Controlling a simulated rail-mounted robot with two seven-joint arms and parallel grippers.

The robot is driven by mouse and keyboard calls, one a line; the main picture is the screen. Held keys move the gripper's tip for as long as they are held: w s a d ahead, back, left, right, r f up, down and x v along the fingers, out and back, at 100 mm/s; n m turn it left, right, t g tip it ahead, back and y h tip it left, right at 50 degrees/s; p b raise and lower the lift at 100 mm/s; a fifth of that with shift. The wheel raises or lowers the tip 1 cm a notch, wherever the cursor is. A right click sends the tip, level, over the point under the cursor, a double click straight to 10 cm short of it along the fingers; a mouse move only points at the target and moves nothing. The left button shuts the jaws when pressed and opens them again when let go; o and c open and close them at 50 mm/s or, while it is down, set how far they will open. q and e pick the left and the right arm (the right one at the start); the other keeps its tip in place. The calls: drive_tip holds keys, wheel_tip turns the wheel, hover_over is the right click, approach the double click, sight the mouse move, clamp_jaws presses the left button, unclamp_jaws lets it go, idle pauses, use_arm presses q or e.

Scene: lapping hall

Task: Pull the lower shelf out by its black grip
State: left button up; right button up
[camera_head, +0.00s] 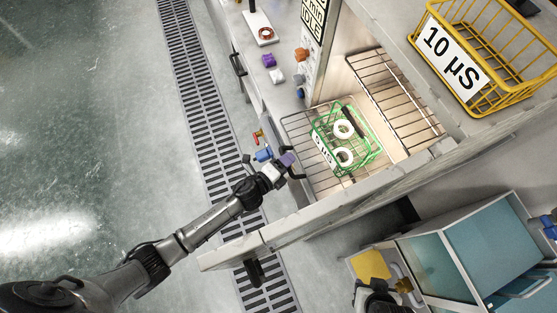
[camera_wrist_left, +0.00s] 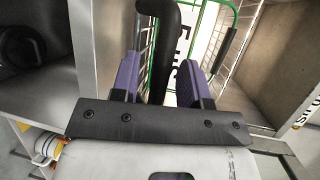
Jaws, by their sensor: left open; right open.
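A wire shelf (camera_head: 296,125) carries a green wire basket (camera_head: 369,157) in the open cabinet. A black grip (camera_head: 298,176) is at its front edge. My left gripper (camera_head: 289,160) is at this grip, with its purple fingers open. In the left wrist view the black grip (camera_wrist_left: 166,45) is a curved bar standing between the two fingers of the gripper (camera_wrist_left: 160,82), and I see a gap on its right side. I cannot tell whether the left finger touches it. My right gripper (camera_head: 404,286) is open at the bottom, partly cut off and apart from the shelf.
Another wire shelf (camera_head: 395,100) lies deeper in the cabinet. White rings (camera_head: 343,129) sit in the green basket. A blue-sided cart (camera_head: 437,268) is at lower right. The floor (camera_head: 100,130) at left is clear.

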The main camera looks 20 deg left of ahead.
use_arm(q)
drive_tip(key=v, duration=1.4)
drive_tip(key=shift+w+r, duration=0.1)
drive_tip(key=shift+w, duration=0.05)
